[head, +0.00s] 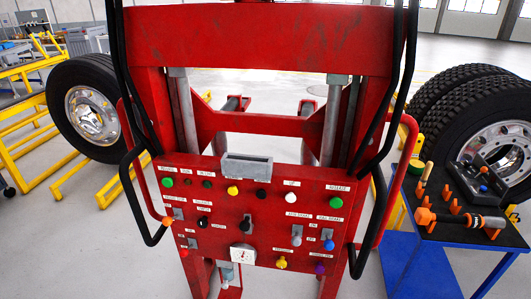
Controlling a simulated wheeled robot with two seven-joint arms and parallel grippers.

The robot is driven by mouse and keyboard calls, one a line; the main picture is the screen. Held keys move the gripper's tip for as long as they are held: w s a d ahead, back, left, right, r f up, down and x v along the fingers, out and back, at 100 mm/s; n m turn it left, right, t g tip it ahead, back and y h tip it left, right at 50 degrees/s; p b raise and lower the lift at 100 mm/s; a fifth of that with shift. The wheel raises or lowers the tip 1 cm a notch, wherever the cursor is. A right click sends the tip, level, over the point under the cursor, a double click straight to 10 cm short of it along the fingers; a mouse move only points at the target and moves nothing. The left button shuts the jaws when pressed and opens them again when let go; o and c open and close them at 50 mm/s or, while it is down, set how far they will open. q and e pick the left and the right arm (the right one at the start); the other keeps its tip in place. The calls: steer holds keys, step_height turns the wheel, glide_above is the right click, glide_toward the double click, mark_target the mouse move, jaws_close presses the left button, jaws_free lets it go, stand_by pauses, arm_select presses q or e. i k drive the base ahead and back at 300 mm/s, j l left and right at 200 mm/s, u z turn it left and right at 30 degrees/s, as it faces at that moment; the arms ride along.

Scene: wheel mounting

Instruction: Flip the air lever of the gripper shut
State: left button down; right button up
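A red control panel (255,222) fills the lower middle of the head view, on the front of a red lift machine (262,40). It carries several coloured knobs and small levers on grey plates. One lever with a dark knob (246,223) is in the middle. A grey-knobbed lever (297,235) and a blue-knobbed lever (328,242) are at the right. The labels are too small to read, so I cannot tell which is the air lever or its position. Neither of my grippers is in view.
A tyred wheel (94,107) stands at the left beside a yellow frame (22,140). More wheels (480,118) stand at the right. A dark-topped blue table (445,230) holds tools at the lower right. Black bent bars (128,185) flank the panel.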

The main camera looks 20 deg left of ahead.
mark_target(184, 252)
steer(key=k+u, duration=0.1)
steer(key=u, duration=1.35)
